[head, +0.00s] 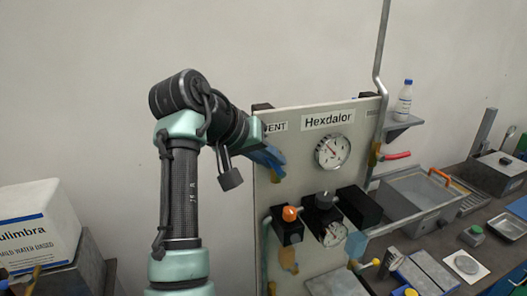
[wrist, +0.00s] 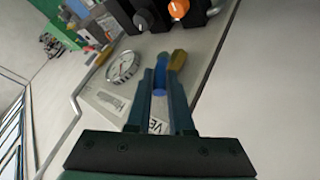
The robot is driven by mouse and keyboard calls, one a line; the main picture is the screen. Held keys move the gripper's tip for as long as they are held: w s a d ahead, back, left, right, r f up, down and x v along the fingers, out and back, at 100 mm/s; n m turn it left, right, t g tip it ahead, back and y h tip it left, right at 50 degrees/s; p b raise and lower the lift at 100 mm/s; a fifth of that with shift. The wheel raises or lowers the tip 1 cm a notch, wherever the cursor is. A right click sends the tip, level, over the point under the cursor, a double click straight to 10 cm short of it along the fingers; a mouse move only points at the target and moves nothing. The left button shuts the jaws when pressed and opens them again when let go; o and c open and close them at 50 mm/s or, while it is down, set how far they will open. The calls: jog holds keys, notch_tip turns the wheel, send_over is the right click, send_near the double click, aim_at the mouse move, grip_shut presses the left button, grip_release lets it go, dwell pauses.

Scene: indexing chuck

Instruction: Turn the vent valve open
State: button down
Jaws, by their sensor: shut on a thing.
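The vent valve has a brass body (wrist: 178,59) and a blue lever (wrist: 160,63), mounted on the grey panel (wrist: 213,60). In the wrist view my gripper (wrist: 160,82) has its two fingers on either side of the blue lever and is shut on it. In the head view my gripper (head: 267,156) is at the panel's upper left, just below the partly covered VENT label (head: 275,127). The brass body (head: 278,172) shows beneath the fingers. My fingers hide most of the lever there, so its exact angle is hard to tell.
A round gauge (head: 332,151) sits right of the valve. An orange knob (head: 289,214) and dark blocks project from the panel below. A red lever (head: 397,155) is at the panel's right edge. The wall left of the panel is clear.

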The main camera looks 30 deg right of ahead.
jog(key=shift+s+d+r+y+p, duration=0.1)
jog(key=shift+d+r+y+p, duration=0.3)
jog(key=shift+y+p, duration=0.35)
jog(key=shift+f, duration=0.1)
jog(key=c, duration=0.8)
grip_release()
jog(key=shift+d, duration=0.1)
jog(key=shift+c, duration=0.2)
jog(key=shift+f, duration=0.1)
jog(key=shift+a, duration=0.25)
jog(key=b+v, duration=0.5)
jog(key=v, duration=0.7)
jog(key=shift+s+r, duration=0.3)
jog(key=shift+r, duration=0.2)
